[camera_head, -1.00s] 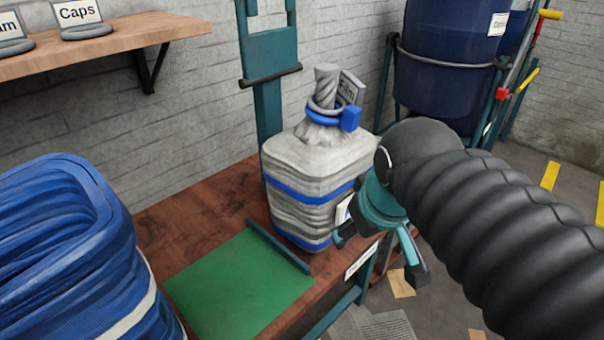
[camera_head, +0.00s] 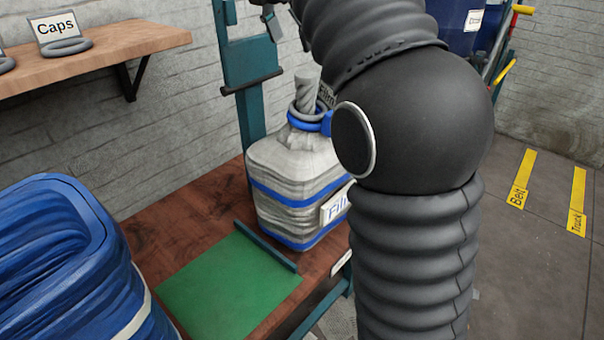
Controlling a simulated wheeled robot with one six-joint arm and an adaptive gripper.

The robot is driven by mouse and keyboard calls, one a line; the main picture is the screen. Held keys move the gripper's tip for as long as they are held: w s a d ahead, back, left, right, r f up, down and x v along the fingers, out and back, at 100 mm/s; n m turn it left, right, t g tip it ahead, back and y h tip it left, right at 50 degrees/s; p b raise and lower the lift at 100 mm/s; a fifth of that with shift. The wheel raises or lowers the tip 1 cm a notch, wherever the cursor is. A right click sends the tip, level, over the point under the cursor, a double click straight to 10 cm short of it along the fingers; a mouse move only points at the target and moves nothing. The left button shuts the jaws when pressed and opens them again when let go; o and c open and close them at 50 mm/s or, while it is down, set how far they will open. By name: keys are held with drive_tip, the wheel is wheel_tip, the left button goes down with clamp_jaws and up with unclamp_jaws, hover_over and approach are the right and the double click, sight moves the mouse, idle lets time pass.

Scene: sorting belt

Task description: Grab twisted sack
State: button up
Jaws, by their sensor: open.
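The twisted sack (camera_head: 290,175) stands upright on the brown bench, grey-white with blue bands and a "Film" label on its side. Its twisted neck (camera_head: 306,95) points up through a grey ring and a blue collar with a tag, partly hidden behind my arm. My gripper (camera_head: 287,32) is at the top edge of the view, above the sack's neck and apart from it. Its fingers are spread and empty; its upper part is cut off by the frame or hidden by my arm.
A green mat (camera_head: 228,288) with a raised teal bar (camera_head: 267,246) lies in front of the sack. A blue bundle (camera_head: 70,262) is at left. A teal post (camera_head: 250,75) rises behind the sack. A wooden shelf (camera_head: 130,50) with a "Caps" sign is upper left.

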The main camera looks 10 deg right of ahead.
sight(303, 75)
drive_tip(key=shift+n, duration=0.3)
drive_tip(key=x, duration=0.4)
drive_tip(key=b+x, duration=0.1)
drive_tip(key=x, duration=0.3)
drive_tip(key=shift+w, duration=0.2)
drive_tip(key=shift+d+b+x, duration=0.15)
drive_tip(key=shift+b+x, duration=0.25)
drive_tip(key=shift+x, duration=1)
drive_tip(key=shift+d+b+x, duration=0.15)
drive_tip(key=shift+b+x, duration=0.2)
drive_tip(key=shift+x, duration=1.05)
drive_tip(key=shift+w+r, duration=0.2)
drive_tip(key=shift+r, duration=0.1)
clamp_jaws()
